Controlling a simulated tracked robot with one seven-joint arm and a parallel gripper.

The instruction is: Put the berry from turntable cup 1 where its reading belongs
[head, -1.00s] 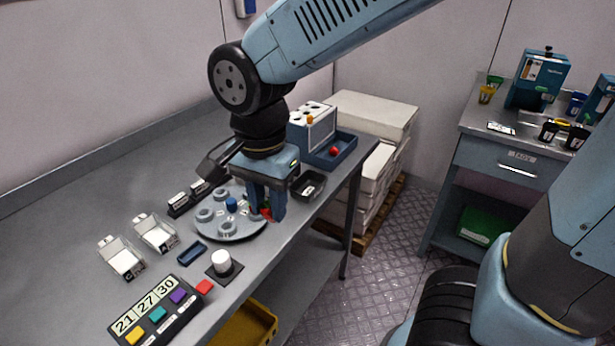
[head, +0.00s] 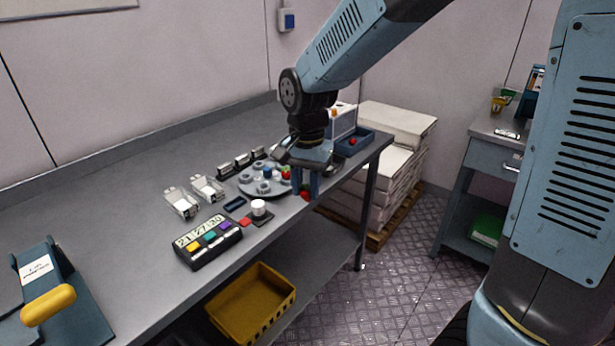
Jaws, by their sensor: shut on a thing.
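My gripper (head: 306,190) points down near the front edge of the grey bench, just right of the round grey turntable (head: 250,190). It is shut on a red berry (head: 305,195), which shows low between the fingers. The turntable carries several grey cups and a blue knob (head: 267,174). Another small red thing (head: 286,175) shows at the turntable's right side, partly hidden by my gripper. A display box (head: 208,243) reads 21, 27, 30 above yellow, teal and purple buttons. Two clear open boxes (head: 182,203) (head: 207,188) stand left of the turntable.
A white cylinder on a dark pad (head: 262,218), a red square (head: 245,222) and a small dark-blue tray (head: 235,204) lie before the turntable. A blue tray (head: 368,140) with a red berry stands behind my gripper. A yellow crate (head: 252,300) sits below.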

